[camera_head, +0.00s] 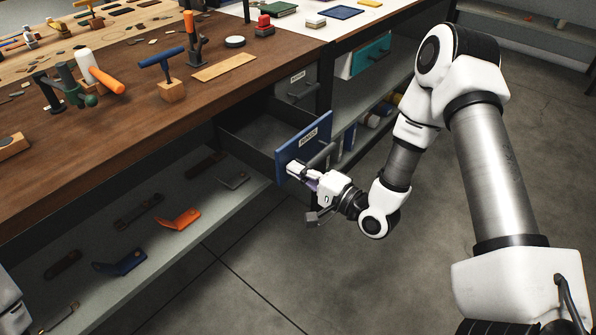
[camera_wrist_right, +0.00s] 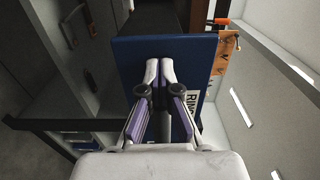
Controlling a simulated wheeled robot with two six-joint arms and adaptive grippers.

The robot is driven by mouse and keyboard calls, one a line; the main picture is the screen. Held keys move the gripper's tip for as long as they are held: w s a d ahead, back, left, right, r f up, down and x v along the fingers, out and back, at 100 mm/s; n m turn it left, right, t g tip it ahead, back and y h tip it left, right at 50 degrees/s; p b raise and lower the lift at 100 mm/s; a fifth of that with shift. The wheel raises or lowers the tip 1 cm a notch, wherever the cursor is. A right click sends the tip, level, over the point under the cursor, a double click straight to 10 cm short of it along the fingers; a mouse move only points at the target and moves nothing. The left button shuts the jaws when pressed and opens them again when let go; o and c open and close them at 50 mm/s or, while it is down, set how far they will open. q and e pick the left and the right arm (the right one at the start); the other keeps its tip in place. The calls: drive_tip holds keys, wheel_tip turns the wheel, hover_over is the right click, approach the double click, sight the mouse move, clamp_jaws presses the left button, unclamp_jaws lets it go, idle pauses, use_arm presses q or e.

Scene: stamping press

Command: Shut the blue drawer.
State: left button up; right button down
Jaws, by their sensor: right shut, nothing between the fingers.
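The blue drawer (camera_head: 303,138) under the wooden workbench stands open, pulled out toward the right in the head view. Its blue front has a white label and a dark bar handle, and its dark inside looks empty. My right gripper (camera_head: 296,170) is at the lower part of the blue front, shut with nothing between its fingers. In the right wrist view, my right gripper (camera_wrist_right: 160,72) has its fingertips together in front of the blue drawer's front (camera_wrist_right: 192,55); I cannot tell for certain whether they touch. The handle is partly hidden behind the fingers. My left gripper is not in view.
The wooden workbench (camera_head: 150,140) carries several tools. A lower shelf (camera_head: 190,235) holds orange, blue and dark brackets. The floor (camera_head: 270,270) in front is clear.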

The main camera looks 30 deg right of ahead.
idle(0.3)
drive_tip(key=b+x, duration=0.3)
drive_tip(key=x, duration=0.4)
drive_tip(key=shift+a+f, duration=0.1)
drive_tip(key=shift+f, duration=0.05)
drive_tip(key=b+x, duration=0.1)
drive_tip(key=x, duration=1.3)
drive_tip(key=shift+w+b, duration=0.15)
drive_tip(key=shift+b, duration=0.2)
